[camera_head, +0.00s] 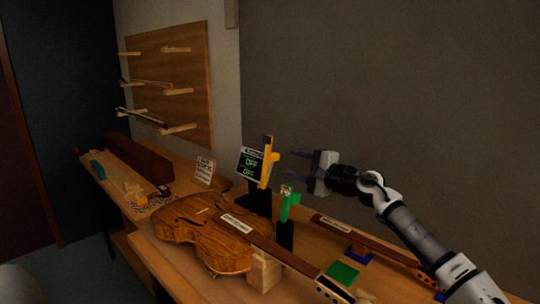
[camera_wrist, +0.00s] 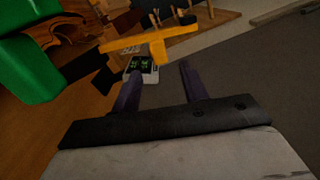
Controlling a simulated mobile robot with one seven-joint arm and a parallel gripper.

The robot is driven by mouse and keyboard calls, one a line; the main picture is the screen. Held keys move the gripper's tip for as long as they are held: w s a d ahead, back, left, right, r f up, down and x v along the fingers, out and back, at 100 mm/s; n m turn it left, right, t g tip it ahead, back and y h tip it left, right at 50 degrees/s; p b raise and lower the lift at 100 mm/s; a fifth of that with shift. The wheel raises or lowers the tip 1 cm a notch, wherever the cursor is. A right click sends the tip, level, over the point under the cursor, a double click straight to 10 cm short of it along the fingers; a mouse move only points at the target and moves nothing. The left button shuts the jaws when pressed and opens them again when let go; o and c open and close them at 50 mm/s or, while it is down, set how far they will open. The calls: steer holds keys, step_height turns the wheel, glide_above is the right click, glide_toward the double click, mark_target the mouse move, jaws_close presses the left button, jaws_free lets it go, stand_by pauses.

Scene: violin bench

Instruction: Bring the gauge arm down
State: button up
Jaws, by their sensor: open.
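A yellow arm (camera_head: 267,163) stands nearly upright on a black post beside the display, with a short stub on its right side; I take it as the gauge arm. It also shows in the wrist view (camera_wrist: 150,42), lying across the top beyond my fingers. A green arm (camera_head: 288,205) on a second black post stands nearer, and fills the upper left of the wrist view (camera_wrist: 30,65). The small display (camera_head: 251,162) shows two green OFF readings. My gripper (camera_head: 304,166) is open and empty, right of the yellow arm and apart from it.
Another neck piece (camera_head: 365,236) and a green block (camera_head: 343,273) lie at the right. A pegged board (camera_head: 165,85) stands at the back left.

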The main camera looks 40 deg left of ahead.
mark_target(277, 158)
steer(key=a+p, duration=0.1)
steer(key=a, duration=0.2)
steer(key=a+p, duration=0.1)
steer(key=a, duration=0.3)
steer(key=w+a+p, duration=0.1)
steer(key=a, duration=0.2)
steer(key=shift+a+f, duration=0.1)
steer(key=shift+a, duration=0.1)
jaws_close()
